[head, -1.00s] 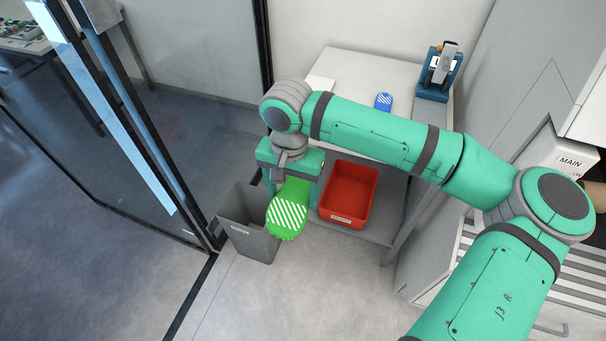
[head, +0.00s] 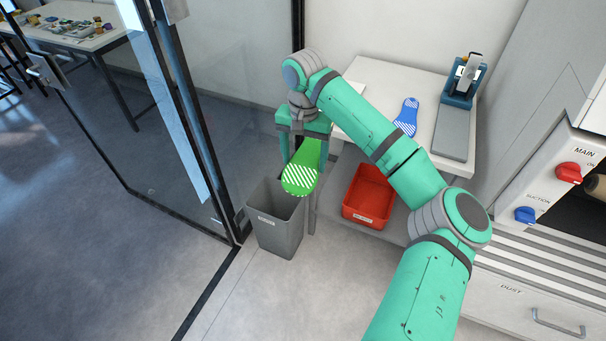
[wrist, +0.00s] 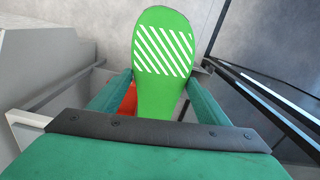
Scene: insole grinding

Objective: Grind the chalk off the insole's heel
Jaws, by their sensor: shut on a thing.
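A green insole (head: 304,165) with a white striped chalk patch is held in my gripper (head: 305,143), above and beside the grey bin. In the wrist view the insole (wrist: 160,95) stands out between the two fingers of my gripper (wrist: 160,92), with the striped patch near its far end. The gripper is shut on it. A grinding machine at the right carries a red MAIN knob (head: 569,172) and a blue SUCTION knob (head: 525,214). Part of a tan roller (head: 596,186) shows in its dark opening, cut off by the picture edge.
A blue insole (head: 406,116) with white stripes lies on the light table (head: 385,78), near a blue clamp-like device (head: 462,80). A red crate (head: 368,218) sits below the table. A grey bin (head: 275,240) stands on the floor by the glass partition.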

